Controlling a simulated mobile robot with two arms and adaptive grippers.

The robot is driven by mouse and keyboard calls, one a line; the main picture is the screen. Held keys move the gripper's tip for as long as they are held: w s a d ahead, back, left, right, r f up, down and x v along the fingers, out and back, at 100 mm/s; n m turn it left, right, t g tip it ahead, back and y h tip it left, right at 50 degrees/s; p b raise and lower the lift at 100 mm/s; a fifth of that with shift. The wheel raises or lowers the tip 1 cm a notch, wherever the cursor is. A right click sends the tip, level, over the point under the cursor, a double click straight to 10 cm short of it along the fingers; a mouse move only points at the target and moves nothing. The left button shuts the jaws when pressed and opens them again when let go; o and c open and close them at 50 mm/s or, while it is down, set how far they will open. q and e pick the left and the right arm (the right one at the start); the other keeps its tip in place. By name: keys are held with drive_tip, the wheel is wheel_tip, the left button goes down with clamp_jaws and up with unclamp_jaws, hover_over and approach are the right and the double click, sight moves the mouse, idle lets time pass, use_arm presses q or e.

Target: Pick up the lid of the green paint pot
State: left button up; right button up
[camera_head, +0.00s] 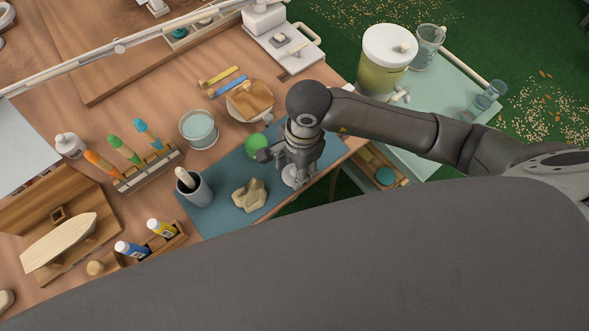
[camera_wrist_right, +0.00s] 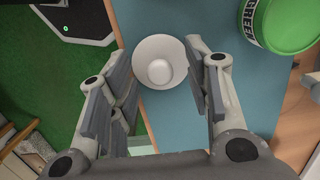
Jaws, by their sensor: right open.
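A pale round lid with a small knob (camera_wrist_right: 160,62) lies on the blue-green mat (camera_wrist_right: 180,120); in the head view only part of it shows (camera_head: 291,178) beside the fingers. The green paint pot (camera_wrist_right: 278,22), lettered GREEN, stands to the lid's upper right in the wrist view, and up and left of my right gripper in the head view (camera_head: 257,143). My right gripper (camera_head: 300,168) points down over the lid. Its fingers are apart on either side of the lid in the wrist view (camera_wrist_right: 160,75), with nothing clasped. My left gripper is not in view.
A tan lump (camera_head: 250,195), a grey cup (camera_head: 194,189) and a glass jar (camera_head: 199,128) stand left of the gripper. A wooden dish (camera_head: 249,98) is behind the pot. The bench's edge runs close on the right, with a glass-topped side table (camera_head: 440,105) beyond.

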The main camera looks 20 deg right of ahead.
drive_tip(key=c, duration=0.8)
drive_tip(key=shift+r, duration=0.1)
